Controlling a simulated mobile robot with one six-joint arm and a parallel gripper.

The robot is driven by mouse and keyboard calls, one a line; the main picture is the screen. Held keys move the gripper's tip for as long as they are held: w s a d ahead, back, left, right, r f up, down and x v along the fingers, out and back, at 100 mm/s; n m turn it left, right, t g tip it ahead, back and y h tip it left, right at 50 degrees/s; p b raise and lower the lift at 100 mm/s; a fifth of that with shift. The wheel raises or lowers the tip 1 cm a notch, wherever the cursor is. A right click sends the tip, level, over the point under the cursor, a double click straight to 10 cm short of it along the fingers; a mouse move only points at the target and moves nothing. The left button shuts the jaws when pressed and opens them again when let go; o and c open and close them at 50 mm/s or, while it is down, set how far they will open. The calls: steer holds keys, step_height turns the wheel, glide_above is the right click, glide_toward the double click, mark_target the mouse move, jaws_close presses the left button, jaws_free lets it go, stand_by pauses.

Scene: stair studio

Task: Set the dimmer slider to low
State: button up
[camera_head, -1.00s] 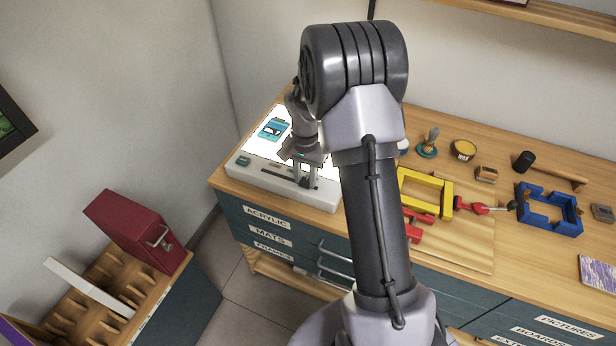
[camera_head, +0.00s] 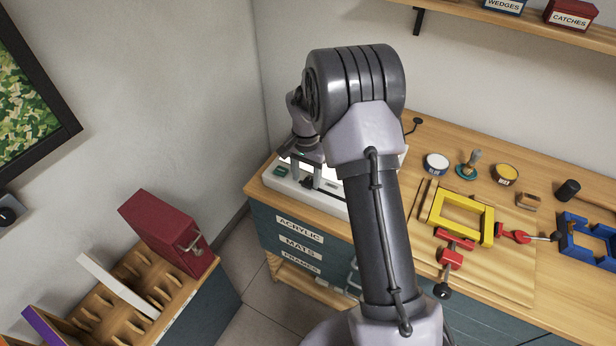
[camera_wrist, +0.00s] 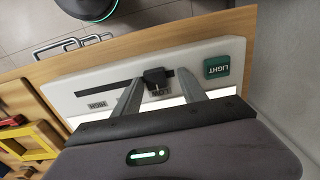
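The white light box (camera_head: 275,184) stands at the left end of the bench, partly hidden behind my arm. In the wrist view, the box (camera_wrist: 75,78) has a long dark slot with the black dimmer slider knob (camera_wrist: 155,77) near its right end. The knob sits beside the LOW label (camera_wrist: 161,92); the HIGH label (camera_wrist: 97,104) is near the other end. My gripper (camera_wrist: 160,74) is open, with one finger on each side of the knob and gaps visible. In the head view my gripper (camera_head: 307,179) is over the box's front edge.
A green LIGHT button (camera_wrist: 217,67) is close to one finger. A yellow frame (camera_head: 437,217) and a red clamp (camera_head: 452,257) lie on the bench to the right. A red case (camera_head: 165,232) stands in a wooden rack at left.

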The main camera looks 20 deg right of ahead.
mark_target(307, 181)
steer(key=shift+s, duration=0.1)
step_height(307, 181, up, 18)
steer(key=p, duration=0.4)
steer(key=shift+f+p, duration=0.25)
steer(key=shift+p, duration=0.1)
steer(key=s+a+r+n+t+b, duration=0.1)
steer(key=s+a+r+b, duration=0.15)
steer(key=s, duration=0.25)
steer(key=s+a+r+n+t+y+b, duration=0.1)
steer(key=s+a+r+b, duration=0.1)
steer(key=s+a, duration=0.3)
steer(key=s+a+r+n+t+b, duration=0.2)
steer(key=s+a+r+b, duration=0.1)
steer(key=s, duration=0.3)
steer(key=s+a+f+n+t+b, duration=0.1)
steer(key=s+f, duration=0.1)
steer(key=s, duration=0.4)
steer(key=s+a+f+n+y+b, duration=0.1)
steer(key=s+a+f, duration=0.1)
steer(key=s, duration=0.4)
steer(key=shift+s+a+f+t+b, duration=0.3)
steer(key=shift+f+t, duration=0.05)
steer(key=shift+t, duration=0.05)
stand_by(1.4)
